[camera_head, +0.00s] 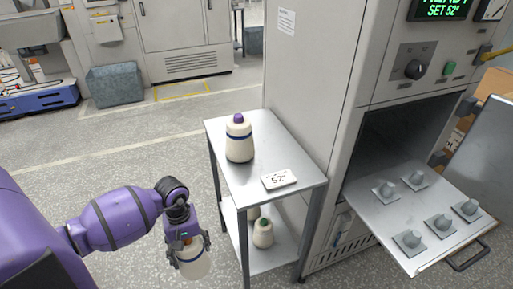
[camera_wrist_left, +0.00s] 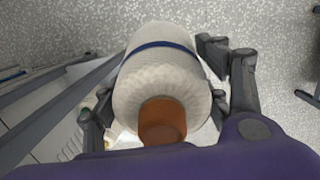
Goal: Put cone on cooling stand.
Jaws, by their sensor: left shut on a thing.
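A cream yarn cone (camera_head: 194,265) is in my left gripper (camera_head: 190,247), in front of and left of the metal stand in the head view. The fingers close around its sides. In the left wrist view the held cone (camera_wrist_left: 160,80) shows a dark blue band and an orange-brown core end nearest the camera. The two-shelf metal stand (camera_head: 296,164) appears to be the cooling stand. A cream cone with a purple tip and blue band (camera_head: 239,143) stands upright on its top. A green-tipped cone (camera_head: 263,236) stands on its lower shelf. My right gripper is out of view.
A white card reading 52° (camera_head: 279,180) lies on the stand's top, with bare metal around it. A grey oven cabinet (camera_head: 312,75) stands behind. At right, its pulled-out tray (camera_head: 388,222) carries several pegs on square bases. Open floor lies left of the stand.

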